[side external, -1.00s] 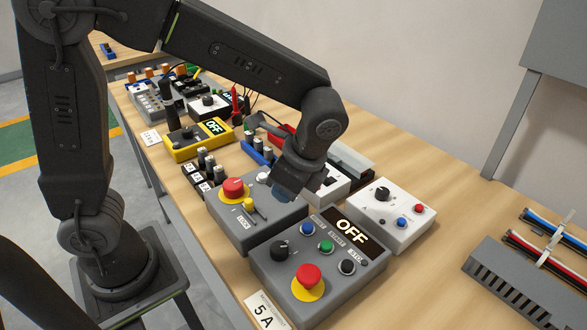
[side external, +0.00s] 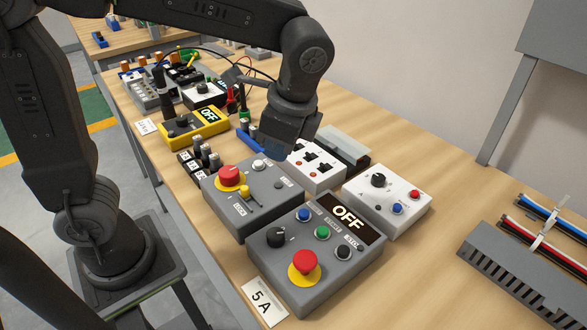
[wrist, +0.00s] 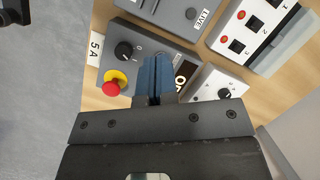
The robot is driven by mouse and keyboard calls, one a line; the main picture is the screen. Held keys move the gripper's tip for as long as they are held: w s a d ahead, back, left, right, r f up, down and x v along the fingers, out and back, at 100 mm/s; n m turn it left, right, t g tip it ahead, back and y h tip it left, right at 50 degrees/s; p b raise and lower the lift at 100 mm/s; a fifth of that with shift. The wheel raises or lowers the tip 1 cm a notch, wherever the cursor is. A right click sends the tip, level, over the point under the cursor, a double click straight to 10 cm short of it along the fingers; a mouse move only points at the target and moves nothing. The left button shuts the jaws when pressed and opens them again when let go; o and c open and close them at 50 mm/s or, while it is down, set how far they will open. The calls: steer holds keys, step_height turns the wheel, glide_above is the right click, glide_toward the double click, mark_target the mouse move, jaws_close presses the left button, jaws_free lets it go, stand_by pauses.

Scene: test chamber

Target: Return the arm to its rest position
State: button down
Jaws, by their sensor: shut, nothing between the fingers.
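My gripper (side external: 272,152) hangs in the air above the bench in the side view, over the back edge of the grey box with the red button (side external: 229,176) and near the white switch box (side external: 317,163). In the wrist view, its blue fingers (wrist: 155,82) are together with nothing between them. Below them shows the grey control box (wrist: 125,70) with a red button on a yellow ring, a black knob and an OFF display. The side view shows this OFF box (side external: 310,262) at the front. The fingers look clear of everything.
A white box with a black knob (side external: 385,203) stands right of my gripper. A yellow meter (side external: 194,134) and several small devices stand behind on the wooden bench (side external: 425,250). A slotted grey duct (side external: 535,275) lies at the right. A 5 A card (side external: 263,302) lies in front.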

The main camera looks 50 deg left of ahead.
mark_target(247, 187)
steer(key=s+a+r+n+t+h, duration=0.2)
steer(key=s+a+n+t+h, duration=0.1)
steer(key=s+a+n+t, duration=0.55)
steer(key=w+d+f+m+g+y, duration=0.3)
steer(key=w+d+m+g, duration=0.4)
steer(key=w+d+g, duration=0.4)
steer(key=shift+n+t, duration=0.25)
steer(key=a+f, duration=0.1)
steer(key=f, duration=0.2)
steer(key=a+f, duration=0.2)
steer(key=f, duration=0.1)
steer(key=s+a+f, duration=0.1)
steer(key=f, duration=0.2)
steer(key=shift+a, duration=0.15)
steer(key=shift+s+a+f, duration=0.2)
steer(key=shift+s+a, duration=0.35)
steer(key=shift+s+a+f, duration=0.15)
steer(key=shift+s+a, duration=0.8)
steer(key=shift+s+a, duration=0.35)
steer(key=shift+a, duration=0.55)
